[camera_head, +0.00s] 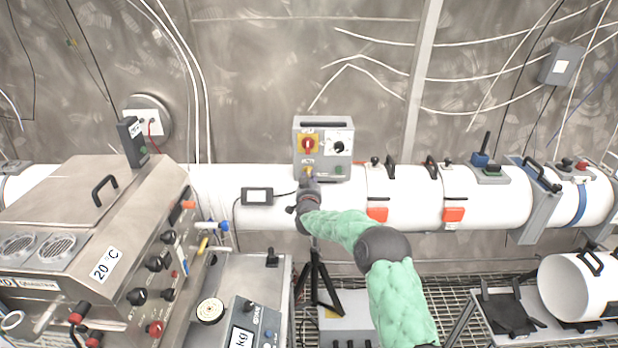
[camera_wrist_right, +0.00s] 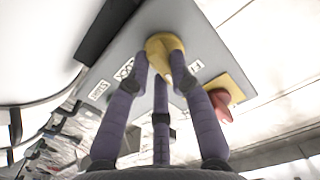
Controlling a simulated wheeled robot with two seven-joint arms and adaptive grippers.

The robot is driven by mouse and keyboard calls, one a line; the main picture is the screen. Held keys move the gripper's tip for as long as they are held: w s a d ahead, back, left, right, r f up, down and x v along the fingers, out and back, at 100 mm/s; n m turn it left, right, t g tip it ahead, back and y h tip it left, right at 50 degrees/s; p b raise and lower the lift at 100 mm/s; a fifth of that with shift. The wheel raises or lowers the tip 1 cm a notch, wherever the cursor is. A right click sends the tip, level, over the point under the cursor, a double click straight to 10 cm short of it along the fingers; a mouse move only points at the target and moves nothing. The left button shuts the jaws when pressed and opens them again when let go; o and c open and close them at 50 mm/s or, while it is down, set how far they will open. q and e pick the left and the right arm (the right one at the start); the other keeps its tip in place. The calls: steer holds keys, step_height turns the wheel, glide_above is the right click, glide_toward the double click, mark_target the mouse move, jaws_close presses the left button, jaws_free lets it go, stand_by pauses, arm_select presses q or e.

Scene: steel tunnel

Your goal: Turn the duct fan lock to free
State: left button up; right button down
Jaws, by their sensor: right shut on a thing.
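A grey control box (camera_head: 340,165) is mounted on the white duct (camera_head: 265,185). Low on its face is a yellow lock knob (camera_head: 308,169), which shows larger in the right wrist view (camera_wrist_right: 158,43). Labels around the knob include LOCK and one partly hidden that starts with F. My right gripper (camera_head: 311,178) is shut on the yellow knob; the wrist view shows its dark fingers (camera_wrist_right: 160,60) around it. The fingers cover part of the knob, and I cannot tell which label it points to. My left gripper is not in view.
A steel machine (camera_head: 90,230) stands at the left, a black tripod (camera_head: 318,285) below the duct. Orange-tagged clamps and black handles line the duct to the right.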

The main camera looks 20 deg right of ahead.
steer(key=shift+n+p, duration=0.4)
steer(key=shift+n, duration=0.8)
steer(key=shift+f, duration=0.1)
steer(key=c, duration=1.1)
jaws_free()
steer(key=shift+s, duration=0.1)
steer(key=v, duration=1.1)
steer(key=shift+s+a, duration=0.25)
steer(key=shift+s, duration=0.1)
